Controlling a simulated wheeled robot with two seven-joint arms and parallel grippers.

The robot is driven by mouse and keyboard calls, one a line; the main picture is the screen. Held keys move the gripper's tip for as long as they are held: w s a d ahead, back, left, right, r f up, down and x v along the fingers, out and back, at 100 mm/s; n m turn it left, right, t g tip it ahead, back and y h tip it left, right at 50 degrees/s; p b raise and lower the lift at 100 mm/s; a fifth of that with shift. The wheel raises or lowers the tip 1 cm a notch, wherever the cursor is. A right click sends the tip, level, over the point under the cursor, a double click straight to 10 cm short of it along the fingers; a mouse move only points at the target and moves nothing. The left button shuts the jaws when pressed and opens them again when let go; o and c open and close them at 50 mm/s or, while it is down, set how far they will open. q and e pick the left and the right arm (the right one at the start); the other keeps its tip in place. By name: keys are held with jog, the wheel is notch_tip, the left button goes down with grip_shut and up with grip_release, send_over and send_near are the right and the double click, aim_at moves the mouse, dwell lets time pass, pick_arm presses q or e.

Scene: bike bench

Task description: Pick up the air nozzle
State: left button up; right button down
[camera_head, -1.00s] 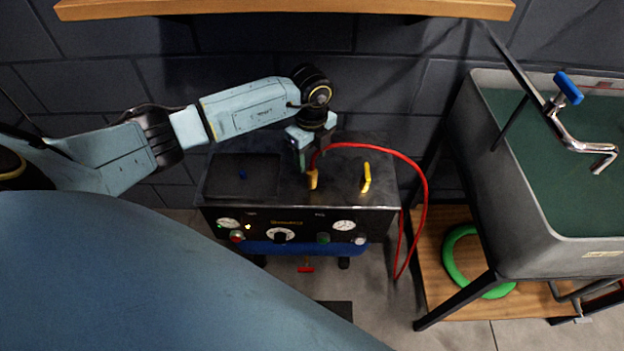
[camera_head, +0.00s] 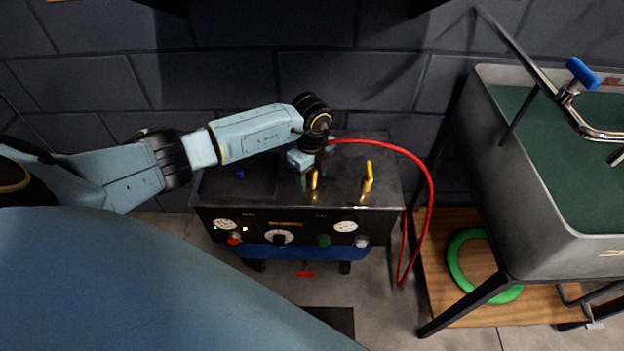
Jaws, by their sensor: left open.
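The air nozzle (camera_head: 314,180) appears as a small upright yellow piece on top of the black compressor box (camera_head: 345,196). In the earlier frame the red hose (camera_head: 420,176) runs to its upper end; that end is now hidden behind my wrist. My left gripper (camera_head: 307,178) points down over the box top, right at the nozzle. It is open, with a finger beside the nozzle; I cannot tell whether it touches. My wrist hides part of the fingers. My right gripper is not in view.
A second yellow upright piece (camera_head: 368,177) stands to the right on the box. The red hose loops down the box's right side. A grey sink (camera_head: 530,180) with a blue-handled tap (camera_head: 582,73) stands at right, above a wooden shelf (camera_head: 460,310) with a green ring (camera_head: 457,262).

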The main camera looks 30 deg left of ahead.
pick_arm(q)
jog(key=shift+f, duration=0.1)
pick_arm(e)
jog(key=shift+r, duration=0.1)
pick_arm(q)
jog(key=c, duration=1.1)
grip_shut()
jog(key=shift+r, duration=0.2)
